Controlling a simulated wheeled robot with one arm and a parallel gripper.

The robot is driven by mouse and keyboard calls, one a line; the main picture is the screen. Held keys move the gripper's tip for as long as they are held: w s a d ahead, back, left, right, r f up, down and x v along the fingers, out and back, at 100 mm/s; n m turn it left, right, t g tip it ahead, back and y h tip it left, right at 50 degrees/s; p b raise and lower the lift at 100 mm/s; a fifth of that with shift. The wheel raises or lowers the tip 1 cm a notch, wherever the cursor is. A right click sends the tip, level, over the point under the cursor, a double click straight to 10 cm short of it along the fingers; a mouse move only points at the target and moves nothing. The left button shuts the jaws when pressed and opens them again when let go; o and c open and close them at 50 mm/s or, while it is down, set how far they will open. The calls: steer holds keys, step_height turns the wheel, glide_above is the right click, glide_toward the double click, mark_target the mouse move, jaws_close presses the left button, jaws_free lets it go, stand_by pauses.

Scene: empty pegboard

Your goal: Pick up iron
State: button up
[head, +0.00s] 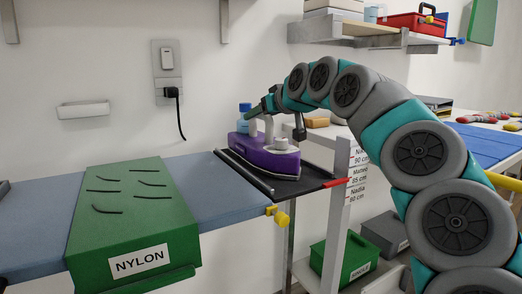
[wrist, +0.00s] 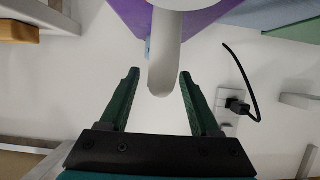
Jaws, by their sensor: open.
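The iron (head: 264,156) has a purple body and a white handle. It rests on the dark tray (head: 315,183) at the right end of the blue ironing board. In the wrist view, the iron's white handle (wrist: 165,55) reaches down between the two green fingers of my gripper (wrist: 159,73). The fingers stand apart, with gaps visible on both sides of the handle. The purple body (wrist: 200,18) shows at the top of that view. In the head view, my arm arches over from the right and its end is by the handle, where the fingers are hard to make out.
A plug with a black cord hangs from the wall outlet (head: 168,80). A blue-capped bottle (head: 244,118) stands behind the iron. A shelf with a red toolbox (head: 412,24) is at the upper right.

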jaws_close()
stand_by(0.4)
stand_by(0.9)
